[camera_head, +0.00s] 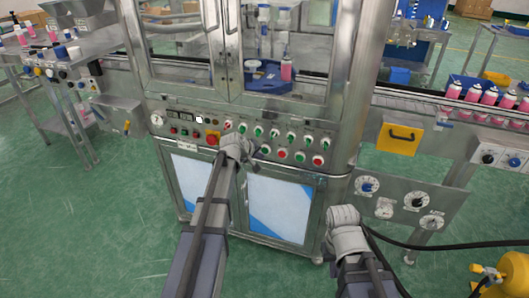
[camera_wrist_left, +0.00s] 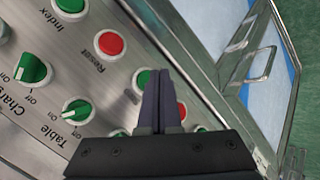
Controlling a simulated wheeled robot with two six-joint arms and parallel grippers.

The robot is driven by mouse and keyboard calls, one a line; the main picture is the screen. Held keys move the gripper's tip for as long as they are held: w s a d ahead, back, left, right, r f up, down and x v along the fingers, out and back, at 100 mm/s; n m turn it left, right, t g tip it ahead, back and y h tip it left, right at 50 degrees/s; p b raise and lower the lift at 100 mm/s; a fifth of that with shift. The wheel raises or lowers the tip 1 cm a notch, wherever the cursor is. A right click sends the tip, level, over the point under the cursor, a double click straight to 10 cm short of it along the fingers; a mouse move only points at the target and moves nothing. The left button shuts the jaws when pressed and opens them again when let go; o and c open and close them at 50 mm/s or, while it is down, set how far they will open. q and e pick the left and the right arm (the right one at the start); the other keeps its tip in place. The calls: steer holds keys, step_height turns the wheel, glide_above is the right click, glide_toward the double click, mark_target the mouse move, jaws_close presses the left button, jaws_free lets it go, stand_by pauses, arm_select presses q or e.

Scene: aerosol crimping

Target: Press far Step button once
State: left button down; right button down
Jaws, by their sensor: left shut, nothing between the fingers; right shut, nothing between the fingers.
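My left gripper (camera_head: 262,153) is at the machine's front control panel, its fingers small and partly hidden by my wrist in the head view. In the left wrist view the left gripper (camera_wrist_left: 154,78) is shut and empty, its tips over a green button (camera_wrist_left: 143,79) that they partly cover. I cannot tell whether they touch it. A red button (camera_wrist_left: 183,112) shows beside the fingers. The labels of these two buttons are hidden, so I cannot tell which is Step. My right gripper (camera_head: 343,215) is low in front of the machine, shut, its fingers hidden by the wrist.
The wrist view shows a green Index button (camera_wrist_left: 70,6), a red Reset button (camera_wrist_left: 110,43) and green Charge (camera_wrist_left: 34,70) and Table (camera_wrist_left: 77,112) switches. Pink bottles (camera_head: 490,95) stand on the right conveyor.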

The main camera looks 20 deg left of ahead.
arm_select(q)
steer(key=shift+w, duration=0.2)
stand_by(0.5)
steer(key=shift+w, duration=0.2)
steer(key=shift+w, duration=0.4)
stand_by(0.7)
steer(key=shift+s, duration=0.8)
steer(key=s, duration=0.5)
steer(key=shift+a, duration=0.1)
stand_by(0.4)
stand_by(0.7)
